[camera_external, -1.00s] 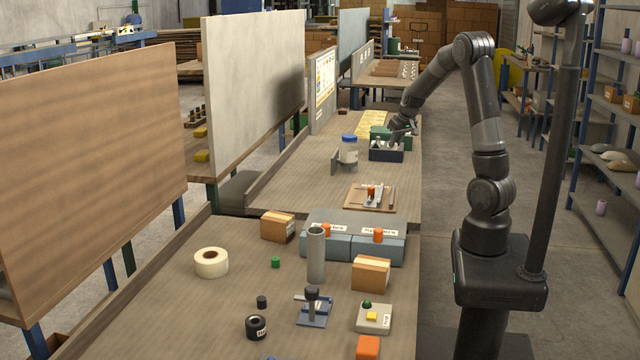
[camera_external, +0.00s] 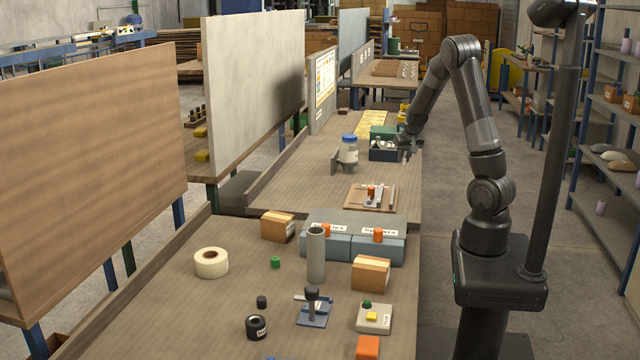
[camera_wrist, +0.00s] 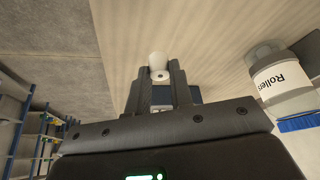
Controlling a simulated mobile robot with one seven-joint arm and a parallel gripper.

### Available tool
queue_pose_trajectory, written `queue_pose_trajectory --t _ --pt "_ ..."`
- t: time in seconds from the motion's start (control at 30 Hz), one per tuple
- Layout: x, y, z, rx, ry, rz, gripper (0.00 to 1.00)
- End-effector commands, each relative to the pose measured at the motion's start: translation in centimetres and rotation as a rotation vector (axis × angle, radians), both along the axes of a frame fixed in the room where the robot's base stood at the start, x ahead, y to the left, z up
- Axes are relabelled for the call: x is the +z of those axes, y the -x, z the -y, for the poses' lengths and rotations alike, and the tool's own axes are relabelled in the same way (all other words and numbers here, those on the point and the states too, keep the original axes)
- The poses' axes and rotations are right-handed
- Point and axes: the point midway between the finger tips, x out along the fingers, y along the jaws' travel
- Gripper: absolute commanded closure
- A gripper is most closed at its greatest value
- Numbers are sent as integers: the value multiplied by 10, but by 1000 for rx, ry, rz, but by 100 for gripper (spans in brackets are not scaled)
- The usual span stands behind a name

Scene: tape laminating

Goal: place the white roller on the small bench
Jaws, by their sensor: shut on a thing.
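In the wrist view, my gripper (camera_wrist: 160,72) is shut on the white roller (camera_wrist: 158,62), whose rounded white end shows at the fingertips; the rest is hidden. The roller cannot be made out in the external view. I cannot tell for certain which thing is the small bench.
A green box (camera_external: 382,132) is behind. A wooden tray (camera_external: 356,205) with tools lies nearer. Bare tabletop (camera_external: 300,180) lies at left.

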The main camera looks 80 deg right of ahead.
Motion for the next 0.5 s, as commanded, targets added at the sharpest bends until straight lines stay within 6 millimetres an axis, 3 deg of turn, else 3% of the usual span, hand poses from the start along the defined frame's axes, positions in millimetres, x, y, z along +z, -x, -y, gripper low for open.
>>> queue_pose_trajectory --t 0.23,0.5 --pt "-13 -12 -1 -2 -1 0 100" --pt "-47 -11 -1 -2 -1 0 100"
